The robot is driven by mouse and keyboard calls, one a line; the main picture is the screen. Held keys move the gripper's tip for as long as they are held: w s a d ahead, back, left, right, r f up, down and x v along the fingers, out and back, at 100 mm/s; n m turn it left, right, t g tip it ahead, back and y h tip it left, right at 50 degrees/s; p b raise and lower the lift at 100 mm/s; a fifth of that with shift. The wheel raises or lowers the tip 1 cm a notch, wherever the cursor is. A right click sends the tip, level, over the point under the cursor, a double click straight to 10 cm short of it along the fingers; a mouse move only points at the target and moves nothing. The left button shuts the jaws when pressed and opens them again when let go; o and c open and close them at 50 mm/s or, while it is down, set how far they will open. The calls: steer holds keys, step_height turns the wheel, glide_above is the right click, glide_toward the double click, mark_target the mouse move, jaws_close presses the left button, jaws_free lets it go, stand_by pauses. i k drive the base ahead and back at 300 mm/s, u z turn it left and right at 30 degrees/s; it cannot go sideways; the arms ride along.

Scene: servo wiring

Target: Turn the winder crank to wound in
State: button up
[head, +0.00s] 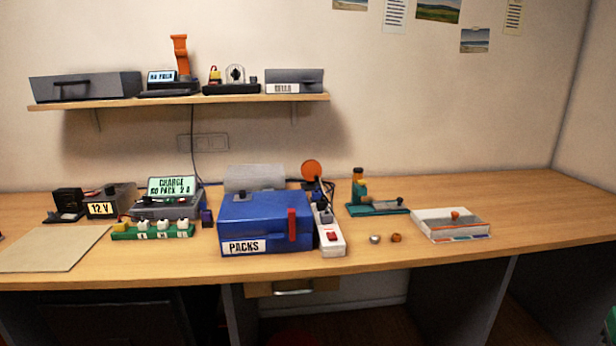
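No part is clearly readable as the winder crank. An orange disc (311,170) stands upright behind the white power strip (330,236), with dark cable beside it; it may be the winder, and any crank on it is too small to tell. A teal bench device (376,208) with an orange-topped post and a grey lever-like part stands to its right. My gripper is not in view.
A blue PACKS box (262,225) with a red handle stands left of the strip. Left of it are a charger (168,206), a green socket row (152,233) and a 12 V supply (106,205). A white tray-like box (450,226) lies right. The far right bench (540,205) is clear.

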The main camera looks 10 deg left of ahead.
mark_target(311, 171)
steer(key=i, duration=0.85)
steer(key=z, duration=0.05)
